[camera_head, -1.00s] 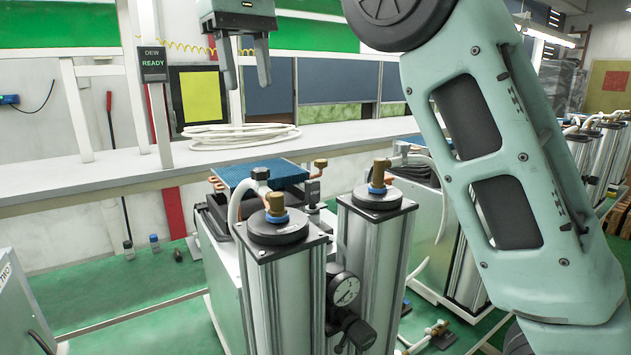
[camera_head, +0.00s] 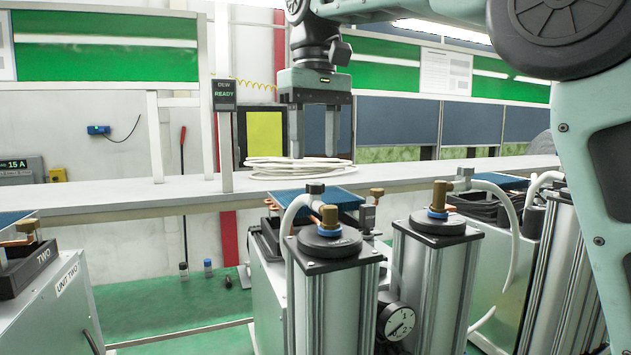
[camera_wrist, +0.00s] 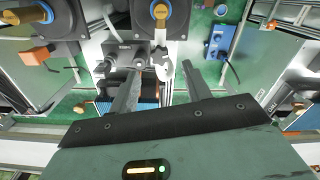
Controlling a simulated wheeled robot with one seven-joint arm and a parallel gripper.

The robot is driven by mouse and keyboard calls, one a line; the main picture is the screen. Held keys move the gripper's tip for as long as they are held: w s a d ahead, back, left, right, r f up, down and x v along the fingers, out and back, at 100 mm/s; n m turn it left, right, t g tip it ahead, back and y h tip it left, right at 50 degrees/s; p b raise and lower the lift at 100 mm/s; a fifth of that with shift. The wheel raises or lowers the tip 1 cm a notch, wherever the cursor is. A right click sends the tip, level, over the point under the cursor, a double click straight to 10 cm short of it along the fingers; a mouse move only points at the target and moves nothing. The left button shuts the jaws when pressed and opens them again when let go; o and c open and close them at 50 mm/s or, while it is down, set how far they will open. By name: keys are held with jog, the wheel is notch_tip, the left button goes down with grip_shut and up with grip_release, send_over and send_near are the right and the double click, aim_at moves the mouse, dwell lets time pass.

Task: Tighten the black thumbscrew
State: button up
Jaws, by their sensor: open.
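My gripper (camera_head: 315,155) is open and empty. It points down behind and above the near twin-column unit in the head view, its fingertips in front of the coiled white hose. I cannot single out the black thumbscrew for certain. A small dark cylindrical cap (camera_head: 316,188) sits at the top of the white hose end, below the fingertips in the picture. A dark bracket with an upright post (camera_head: 367,215) stands behind the columns.
Two metal columns with black caps (camera_head: 329,243) (camera_head: 438,222) and brass fittings stand in front, with a pressure gauge (camera_head: 397,321) between them. A white shelf (camera_head: 120,200) runs behind. Unit two (camera_head: 55,300) is at left.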

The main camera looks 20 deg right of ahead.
aim_at(315, 183)
jog(key=shift+f, duration=2.75)
jog(key=c, duration=1)
